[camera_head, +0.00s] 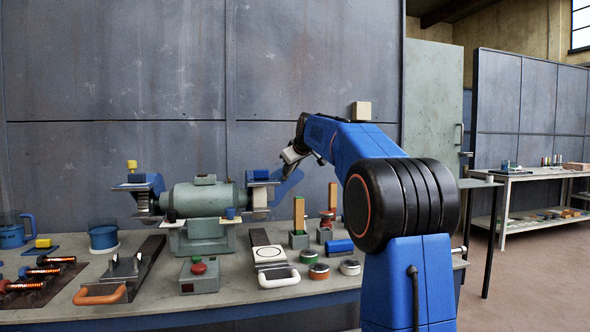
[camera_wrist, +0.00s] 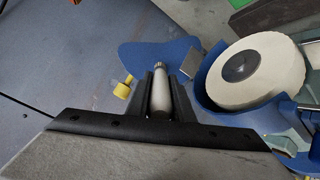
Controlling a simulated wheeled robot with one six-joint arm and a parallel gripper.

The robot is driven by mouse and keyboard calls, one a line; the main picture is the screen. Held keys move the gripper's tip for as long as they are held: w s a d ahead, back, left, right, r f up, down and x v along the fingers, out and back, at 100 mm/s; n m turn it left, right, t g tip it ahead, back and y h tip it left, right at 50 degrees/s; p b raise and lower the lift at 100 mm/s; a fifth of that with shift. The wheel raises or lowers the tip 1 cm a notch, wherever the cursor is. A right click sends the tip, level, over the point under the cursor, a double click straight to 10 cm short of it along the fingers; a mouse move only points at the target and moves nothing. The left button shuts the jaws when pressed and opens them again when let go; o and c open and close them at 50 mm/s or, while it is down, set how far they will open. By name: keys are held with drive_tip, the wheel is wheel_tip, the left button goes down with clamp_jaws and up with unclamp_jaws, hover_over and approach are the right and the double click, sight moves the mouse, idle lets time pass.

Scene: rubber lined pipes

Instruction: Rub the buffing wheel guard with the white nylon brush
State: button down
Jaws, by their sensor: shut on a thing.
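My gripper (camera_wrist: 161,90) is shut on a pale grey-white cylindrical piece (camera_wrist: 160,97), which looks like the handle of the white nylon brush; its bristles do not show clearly. In the wrist view the blue buffing wheel guard (camera_wrist: 214,86) curves around the white buffing wheel (camera_wrist: 280,82), to the right of my fingers. I cannot see the brush touching the guard. In the head view my gripper (camera_head: 291,155) is above and right of the guard (camera_head: 262,176), at the right end of the green motor (camera_head: 197,197).
The bench (camera_head: 225,290) holds a switch box (camera_head: 199,275), tools with orange handles (camera_head: 100,294), blue mugs (camera_head: 103,237), upright wood-handled items (camera_head: 299,215), round tins (camera_head: 319,272) and a blue cylinder (camera_head: 339,246). A grey panel wall (camera_head: 110,80) stands close behind. Open floor (camera_head: 520,265) lies right.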

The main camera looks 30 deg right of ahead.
drive_tip(key=shift+a, duration=0.1)
drive_tip(key=s+a, duration=0.1)
drive_tip(key=s, duration=0.5)
idle(0.6)
drive_tip(key=shift+s+a, duration=0.2)
drive_tip(key=shift+s, duration=0.55)
drive_tip(key=shift+s+a, duration=0.15)
drive_tip(key=shift+s, duration=0.55)
